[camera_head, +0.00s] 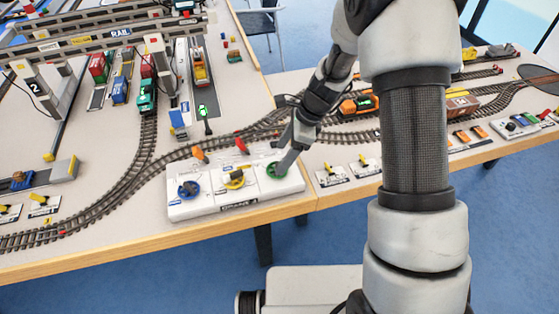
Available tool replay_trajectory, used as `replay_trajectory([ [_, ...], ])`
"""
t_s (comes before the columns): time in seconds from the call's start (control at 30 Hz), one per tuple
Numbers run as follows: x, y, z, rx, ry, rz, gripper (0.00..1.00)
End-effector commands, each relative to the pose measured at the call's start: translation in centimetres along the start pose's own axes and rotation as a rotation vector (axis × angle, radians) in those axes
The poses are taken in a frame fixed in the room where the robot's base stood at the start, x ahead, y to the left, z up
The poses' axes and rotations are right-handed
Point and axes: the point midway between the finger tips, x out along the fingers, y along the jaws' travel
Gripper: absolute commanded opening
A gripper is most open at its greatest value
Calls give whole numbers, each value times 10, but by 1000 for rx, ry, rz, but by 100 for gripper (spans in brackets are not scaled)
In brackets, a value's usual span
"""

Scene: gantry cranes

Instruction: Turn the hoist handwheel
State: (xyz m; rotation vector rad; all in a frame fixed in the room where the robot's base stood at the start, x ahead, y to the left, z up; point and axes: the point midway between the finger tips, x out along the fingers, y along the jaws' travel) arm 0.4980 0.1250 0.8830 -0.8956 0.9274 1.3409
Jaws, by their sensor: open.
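A white control box (215,207) stands at the front edge of the model table. It carries three small handwheels: blue (188,189) at left, yellow (234,180) in the middle and green (275,170) at right. Their labels are too small to read, so I cannot tell which is the hoist handwheel. My gripper (281,167) is open and points down at the green wheel, with its tips at or just over it. I cannot tell whether they touch it. The gripper covers part of the green wheel. Orange and red levers stand behind the wheels.
Curved railway track (128,180) runs behind and left of the box. Small switch levers (330,175) sit to its right. An orange locomotive (358,105) stands behind my arm. Gantry structures (70,45) and wagons fill the back left. My arm hides part of the right side.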

Motion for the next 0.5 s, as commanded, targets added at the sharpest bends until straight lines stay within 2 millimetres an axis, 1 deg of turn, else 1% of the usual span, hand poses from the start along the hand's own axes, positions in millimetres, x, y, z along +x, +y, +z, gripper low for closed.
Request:
replay_trajectory([
  [0.03, 10, 0, 0, 0, 0, 2, 67],
  [0.1, 18, 0, 0, -1, 0, 2, 67],
  [0.2, 26, 0, 0, 0, 0, 1, 67],
  [0.33, 31, 0, 0, 0, 0, 0, 67],
  [0.5, 31, 0, 0, 0, 0, 0, 67],
])
